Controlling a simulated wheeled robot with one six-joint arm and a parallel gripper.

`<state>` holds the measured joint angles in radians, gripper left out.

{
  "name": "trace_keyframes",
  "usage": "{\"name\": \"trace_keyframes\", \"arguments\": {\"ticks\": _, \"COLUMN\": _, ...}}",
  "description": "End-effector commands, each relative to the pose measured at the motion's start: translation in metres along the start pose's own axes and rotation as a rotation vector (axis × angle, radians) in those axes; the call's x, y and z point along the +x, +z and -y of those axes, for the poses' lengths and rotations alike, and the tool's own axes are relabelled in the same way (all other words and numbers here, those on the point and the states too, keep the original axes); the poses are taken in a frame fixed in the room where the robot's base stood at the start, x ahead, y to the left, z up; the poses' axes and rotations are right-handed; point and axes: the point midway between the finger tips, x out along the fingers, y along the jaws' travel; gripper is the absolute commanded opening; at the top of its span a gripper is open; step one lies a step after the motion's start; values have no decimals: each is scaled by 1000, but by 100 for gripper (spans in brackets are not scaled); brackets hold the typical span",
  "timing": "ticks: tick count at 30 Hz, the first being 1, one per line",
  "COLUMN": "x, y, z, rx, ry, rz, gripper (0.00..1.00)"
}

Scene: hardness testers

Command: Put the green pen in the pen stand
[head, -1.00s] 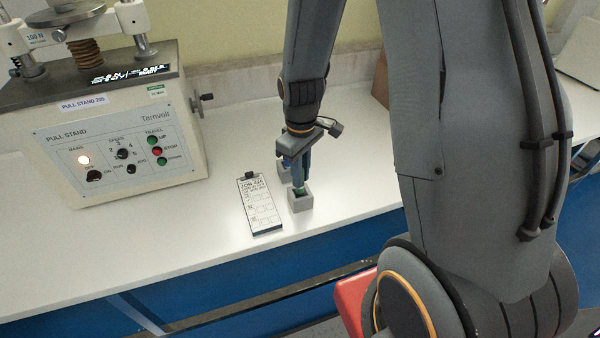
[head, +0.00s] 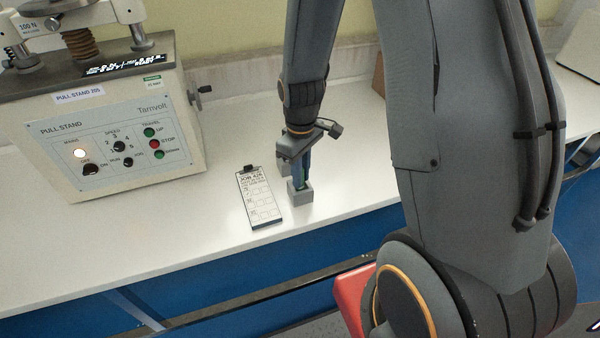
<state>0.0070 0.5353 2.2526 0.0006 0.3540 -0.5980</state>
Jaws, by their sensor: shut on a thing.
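The pen stand (head: 300,197) is a small grey block near the front edge of the white bench. My gripper (head: 300,178) points down right above it, shut on the green pen (head: 305,181). Only a sliver of the pen's green shows beside the fingers. The pen looks upright, with its lower end at the stand's top. The fingers hide most of it, and I cannot tell how deep it sits in the stand.
A clipboard (head: 261,206) with a printed job sheet lies just left of the stand. A large pull stand machine (head: 110,140) stands at the left. The bench (head: 190,225) is clear in front of the machine. A red object (head: 354,300) is below the bench edge.

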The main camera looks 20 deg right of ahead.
Motion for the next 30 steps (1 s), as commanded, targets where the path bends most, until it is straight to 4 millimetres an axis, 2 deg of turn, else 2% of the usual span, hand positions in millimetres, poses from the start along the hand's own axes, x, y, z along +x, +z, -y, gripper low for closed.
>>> {"name": "trace_keyframes", "arguments": {"ticks": 7, "x": 7, "y": 0, "z": 0, "rx": 0, "ry": 0, "rz": -1, "gripper": 0}}
{"name": "trace_keyframes", "arguments": {"ticks": 8, "x": 6, "y": 0, "z": 0, "rx": 0, "ry": 1, "rz": -1, "gripper": 21}}
{"name": "trace_keyframes", "arguments": {"ticks": 11, "x": 6, "y": 0, "z": 0, "rx": 0, "ry": 1, "rz": -1, "gripper": 38}}
{"name": "trace_keyframes", "arguments": {"ticks": 22, "x": 3, "y": 0, "z": 0, "rx": 0, "ry": 1, "rz": -1, "gripper": 38}}
{"name": "trace_keyframes", "arguments": {"ticks": 30, "x": -29, "y": -2, "z": -1, "rx": 0, "ry": 3, "rz": -5, "gripper": 38}}
